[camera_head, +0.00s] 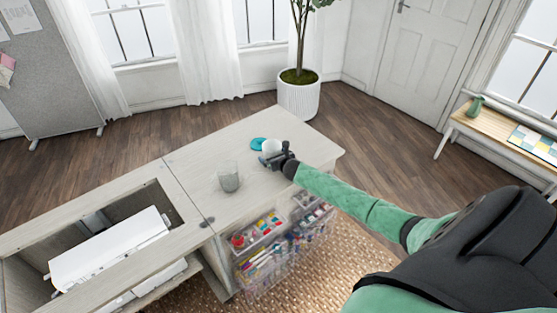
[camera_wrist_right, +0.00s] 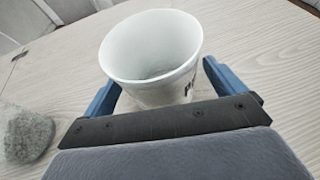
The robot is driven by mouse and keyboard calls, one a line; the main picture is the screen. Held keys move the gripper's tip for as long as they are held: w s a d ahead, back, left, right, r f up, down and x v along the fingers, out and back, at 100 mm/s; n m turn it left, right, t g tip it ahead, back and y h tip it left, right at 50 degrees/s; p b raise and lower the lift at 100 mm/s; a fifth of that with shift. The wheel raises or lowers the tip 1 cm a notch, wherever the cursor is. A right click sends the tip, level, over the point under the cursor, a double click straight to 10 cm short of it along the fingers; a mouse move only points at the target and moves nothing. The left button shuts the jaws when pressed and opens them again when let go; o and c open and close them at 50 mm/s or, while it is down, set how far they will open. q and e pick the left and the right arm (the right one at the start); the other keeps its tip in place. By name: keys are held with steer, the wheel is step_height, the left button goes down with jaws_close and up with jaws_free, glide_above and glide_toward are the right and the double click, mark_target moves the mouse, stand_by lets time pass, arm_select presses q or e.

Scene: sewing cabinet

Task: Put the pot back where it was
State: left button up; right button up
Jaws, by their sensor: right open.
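A white pot (camera_head: 271,146) stands upright on the light wood cabinet top (camera_head: 205,152). In the right wrist view the empty-looking white pot (camera_wrist_right: 150,48) is between the two blue fingers, with dark marks low on its side. My right gripper (camera_head: 270,158) reaches in from the right at the pot's near side. It is open, its fingers on either side of the pot; whether they touch it I cannot tell. The pot's lower near side is partly hidden by the gripper. My left gripper is not in view.
A grey rough object (camera_head: 229,177) stands nearer, also in the wrist view (camera_wrist_right: 29,137). The sewing machine (camera_head: 110,250) sits in the open well at left. Clear drawers (camera_head: 262,262) hold coloured supplies. The top's right end is clear.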

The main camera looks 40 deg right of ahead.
steer(key=b+v, duration=0.3)
steer(key=v, duration=0.8)
steer(key=shift+f, duration=0.1)
steer(key=shift+s+a+r, duration=0.1)
steer(key=shift+s+r, duration=0.15)
steer(key=shift+s, duration=0.1)
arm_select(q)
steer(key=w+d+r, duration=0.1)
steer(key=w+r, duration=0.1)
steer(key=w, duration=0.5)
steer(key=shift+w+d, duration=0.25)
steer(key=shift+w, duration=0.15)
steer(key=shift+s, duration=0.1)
